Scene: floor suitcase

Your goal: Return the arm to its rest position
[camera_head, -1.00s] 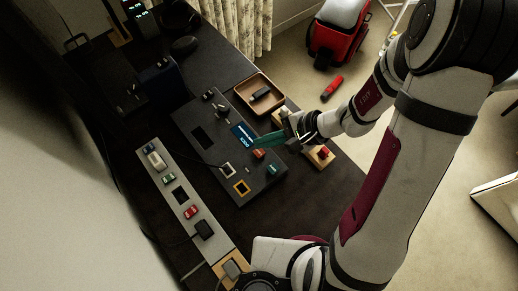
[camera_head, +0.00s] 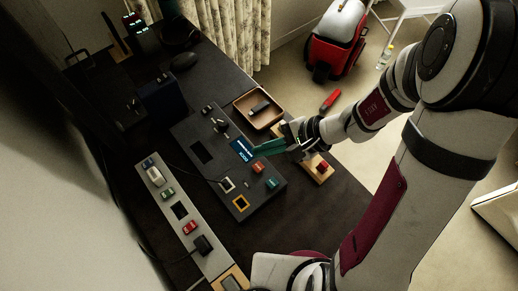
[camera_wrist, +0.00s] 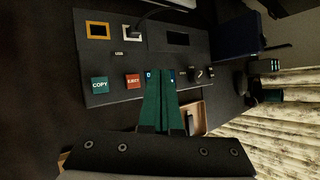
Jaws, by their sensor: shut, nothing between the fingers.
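My gripper (camera_head: 258,149) has green fingers. It is shut and empty, above the right edge of a dark control panel (camera_head: 197,133) on the desk. In the wrist view the closed fingers (camera_wrist: 168,72) point at the panel and cover part of its small display. A red EJECT button (camera_wrist: 133,80) and a green COPY button (camera_wrist: 100,83) are beside the fingers on the panel. I cannot tell how high the fingertips are above the panel.
A tan tray (camera_head: 250,97) with a dark item stands beyond the gripper. A wooden block with a red button (camera_head: 322,167) is close below my wrist. The desk front is clear.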

